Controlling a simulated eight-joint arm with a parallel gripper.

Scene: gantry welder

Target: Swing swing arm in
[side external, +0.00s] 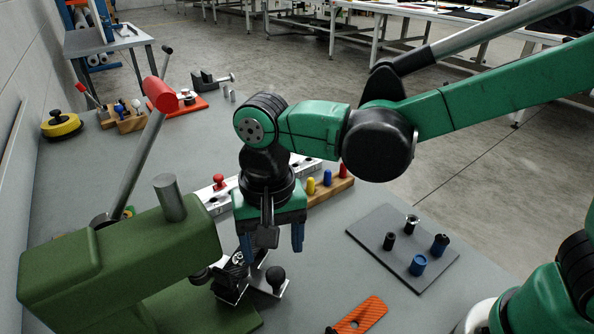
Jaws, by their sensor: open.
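My gripper (271,245) points down over the bench, its two blue fingers spread apart. Below it, beside the head of the green press (110,262), is a small metal fixture (232,288) with a bracket and a round black knob (275,275). The knob is under and between the fingers in the picture; I cannot tell whether they touch it. The swing arm appears to be part of this fixture, but its outline is partly hidden by my gripper and the press, so its angle is unclear.
The press's long lever with a red knob (160,94) rises at left. Behind my gripper are a rail with a red knob (218,182) and a wooden peg block (325,188). A dark plate (372,223) with several cylinders lies right; an orange part (360,316) lies in front.

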